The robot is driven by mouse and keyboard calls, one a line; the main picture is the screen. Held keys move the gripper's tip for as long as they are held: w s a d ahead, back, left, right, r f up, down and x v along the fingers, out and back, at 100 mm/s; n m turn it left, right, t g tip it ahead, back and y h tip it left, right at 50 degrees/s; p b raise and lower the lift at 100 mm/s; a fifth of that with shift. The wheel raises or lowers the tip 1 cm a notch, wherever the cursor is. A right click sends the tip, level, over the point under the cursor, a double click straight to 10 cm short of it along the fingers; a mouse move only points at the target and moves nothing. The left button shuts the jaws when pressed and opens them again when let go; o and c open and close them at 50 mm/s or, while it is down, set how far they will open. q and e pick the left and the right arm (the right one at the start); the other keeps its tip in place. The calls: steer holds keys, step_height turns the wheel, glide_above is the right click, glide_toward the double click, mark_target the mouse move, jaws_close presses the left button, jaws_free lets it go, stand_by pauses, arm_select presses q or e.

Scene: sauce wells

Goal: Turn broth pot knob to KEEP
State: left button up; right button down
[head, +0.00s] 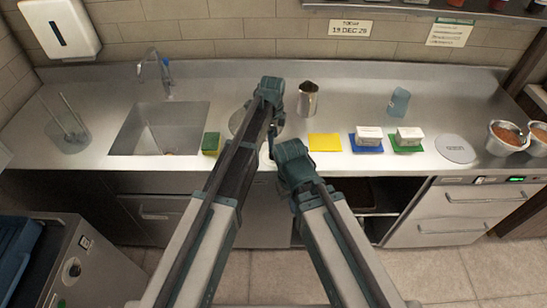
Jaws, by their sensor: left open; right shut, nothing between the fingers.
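A round dark knob (74,269) sits on the front of a steel unit (100,277) at the lower left; its marks are too small to read, and I cannot tell whether it is the broth pot's knob. My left gripper (270,97) is open over the counter near the middle, far from this knob. My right gripper (290,156) is shut and empty at the counter's front edge, also far from it. The fingers of both are mostly hidden by my own arms.
The steel counter (230,94) holds a sink (160,128), a green-and-yellow sponge (211,143), a steel pitcher (308,100), a yellow mat (325,143), white blocks on coloured mats and sauce wells (504,139). A blue crate (18,250) stands at the left.

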arm_select(q)
steer(key=f+b, duration=0.6)
steer(key=f, duration=0.1)
steer(key=shift+w+f, duration=0.1)
steer(key=shift+w, duration=0.1)
jaws_close()
